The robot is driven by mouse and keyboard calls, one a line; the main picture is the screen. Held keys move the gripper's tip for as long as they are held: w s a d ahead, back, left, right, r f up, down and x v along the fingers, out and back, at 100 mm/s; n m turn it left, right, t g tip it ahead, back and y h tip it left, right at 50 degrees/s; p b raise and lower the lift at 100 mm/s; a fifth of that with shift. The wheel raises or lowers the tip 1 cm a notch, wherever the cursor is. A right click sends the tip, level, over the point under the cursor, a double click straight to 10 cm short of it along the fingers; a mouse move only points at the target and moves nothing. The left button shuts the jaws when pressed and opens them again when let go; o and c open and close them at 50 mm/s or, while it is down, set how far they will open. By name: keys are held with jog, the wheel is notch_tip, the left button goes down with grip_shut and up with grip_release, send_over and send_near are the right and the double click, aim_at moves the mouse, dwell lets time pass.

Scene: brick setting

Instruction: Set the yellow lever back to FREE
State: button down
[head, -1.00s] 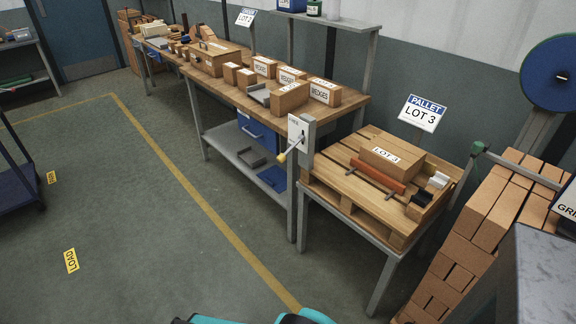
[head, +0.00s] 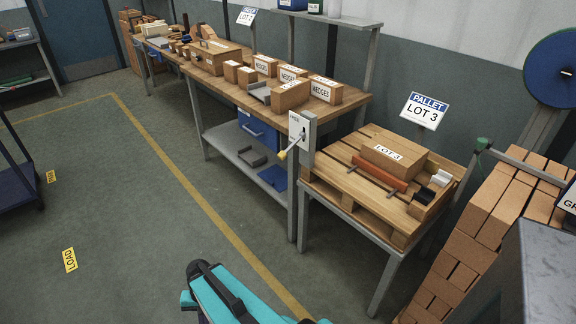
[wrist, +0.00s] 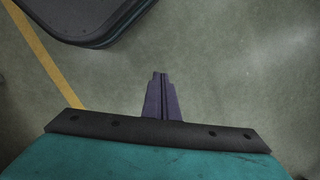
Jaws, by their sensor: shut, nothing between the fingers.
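The yellow lever (head: 283,155) is a short handle with a yellow tip on a metal rod. It juts down and left from a white plate (head: 297,127) on a grey post at the bench's right front corner. The plate's lettering is too small to read. My gripper (wrist: 160,76) shows in the wrist view with its dark fingers together and nothing between them, above bare floor. The head view shows only my teal arm at the bottom, well below and left of the lever. The lever is not in the wrist view.
The workbench (head: 355,98) carries several boxes. Right of the post, a pallet (head: 335,150) on a stand holds a LOT 3 box (head: 394,159). Stacked bricks (head: 470,245) stand farther right. The floor (head: 150,230) in front of the bench is clear, crossed by a yellow line.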

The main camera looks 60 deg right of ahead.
aim_at(290, 146)
jog(key=w+d+r+m+t+h+b, duration=0.1)
jog(key=w+d+r+m+t, duration=0.25)
jog(key=d, duration=0.65)
jog(key=w+d+r+m+t+h+b, duration=0.1)
jog(key=w+d+r+m, duration=0.1)
jog(key=d+r+m, duration=0.55)
jog(key=w+d+r+m+t+b, duration=0.1)
jog(key=w+d+r+m+t, duration=0.15)
jog(key=d, duration=0.85)
jog(key=s+d+r+m+t+h+b, duration=0.1)
jog(key=s+d+r+m, duration=0.3)
jog(key=d, duration=0.5)
jog(key=s+d+r+m+t+h+b, duration=0.1)
jog(key=s+d+r+m+h, duration=0.3)
jog(key=d+r, duration=0.4)
jog(key=s+d+r+m+t+h+b, duration=0.1)
jog(key=s+d+r+m, duration=0.4)
jog(key=d, duration=0.5)
jog(key=shift+s+r+t+h, duration=0.3)
jog(key=shift+s+r+h, duration=0.4)
jog(key=shift+s+r, duration=0.2)
jog(key=shift+w+d+f, duration=0.1)
jog(key=shift+d, duration=0.05)
